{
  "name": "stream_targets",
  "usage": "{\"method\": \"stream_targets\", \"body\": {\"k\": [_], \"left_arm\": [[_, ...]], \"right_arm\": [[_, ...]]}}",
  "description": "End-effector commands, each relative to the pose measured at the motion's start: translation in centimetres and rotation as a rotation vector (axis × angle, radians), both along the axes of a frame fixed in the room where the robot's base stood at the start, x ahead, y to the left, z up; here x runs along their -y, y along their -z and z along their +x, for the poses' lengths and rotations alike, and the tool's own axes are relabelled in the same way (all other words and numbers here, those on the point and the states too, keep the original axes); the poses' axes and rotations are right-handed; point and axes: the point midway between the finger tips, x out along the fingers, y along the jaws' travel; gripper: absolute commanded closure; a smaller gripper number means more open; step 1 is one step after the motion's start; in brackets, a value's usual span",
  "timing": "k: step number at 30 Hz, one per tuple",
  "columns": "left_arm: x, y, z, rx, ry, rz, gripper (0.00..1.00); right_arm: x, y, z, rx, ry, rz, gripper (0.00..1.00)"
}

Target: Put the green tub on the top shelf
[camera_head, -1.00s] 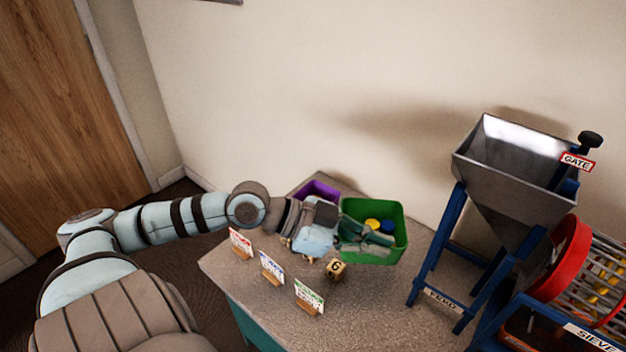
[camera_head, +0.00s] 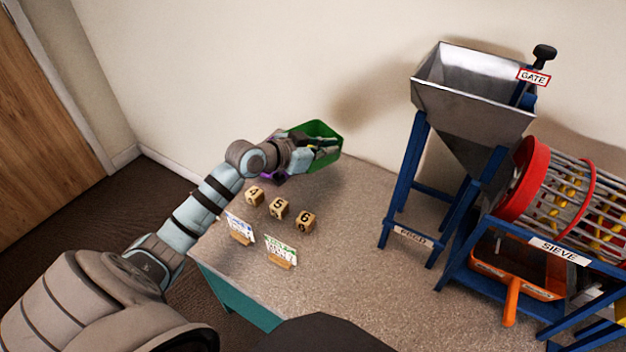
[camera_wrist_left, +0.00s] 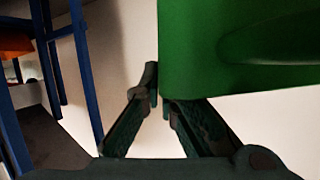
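The green tub (camera_head: 326,130) is at the far edge of the table in the head view, seemingly lifted off the tabletop. My left gripper (camera_head: 318,148) is at its near wall, and my arm hides part of the tub. In the left wrist view the tub's green wall (camera_wrist_left: 240,50) fills the upper right. The gripper's fingers (camera_wrist_left: 158,95) are on either side of the tub's edge, closed on it. The tub's contents are mostly hidden. The top shelf is not in view. My right gripper is not in view.
A purple tub (camera_head: 272,177) is partly hidden under my left arm. Number blocks (camera_head: 279,208) and card stands (camera_head: 281,251) stand on the table (camera_head: 345,260). A metal hopper (camera_head: 470,95) on a blue frame and a red-rimmed sieve (camera_head: 522,180) stand to the right.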

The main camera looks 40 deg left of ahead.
Motion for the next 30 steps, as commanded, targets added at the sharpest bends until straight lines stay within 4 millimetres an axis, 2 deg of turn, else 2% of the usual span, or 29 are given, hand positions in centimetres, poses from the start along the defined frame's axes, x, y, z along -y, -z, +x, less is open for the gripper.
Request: {"method": "stream_targets", "body": {"k": [1, 3, 6, 11, 15, 17, 27, 30], "left_arm": [[0.1, 2.6, 0.0, -0.005, -0.001, -0.005, 1.0], [0.1, 5.4, 0.0, -0.004, 0.0, -0.004, 1.0], [0.1, 8.3, 0.0, -0.001, 0.0, -0.003, 1.0], [0.1, 10.6, 0.0, 0.0, 0.002, -0.002, 1.0], [0.1, 13.6, 0.0, 0.0, 0.002, -0.002, 1.0], [0.1, 14.1, 0.0, 0.0, 0.002, -0.002, 1.0], [0.0, 14.3, 0.0, 0.002, 0.002, 0.0, 1.0], [0.0, 14.2, 0.0, 0.002, 0.002, 0.0, 0.82]], "right_arm": [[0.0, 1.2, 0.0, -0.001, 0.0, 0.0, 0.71], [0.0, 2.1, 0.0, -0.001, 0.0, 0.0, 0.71], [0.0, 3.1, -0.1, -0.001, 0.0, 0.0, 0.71], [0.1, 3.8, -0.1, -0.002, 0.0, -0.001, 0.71], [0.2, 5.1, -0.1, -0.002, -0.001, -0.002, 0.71], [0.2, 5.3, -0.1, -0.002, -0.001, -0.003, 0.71], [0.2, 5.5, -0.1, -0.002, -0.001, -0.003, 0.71], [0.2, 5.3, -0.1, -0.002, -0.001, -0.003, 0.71]]}}
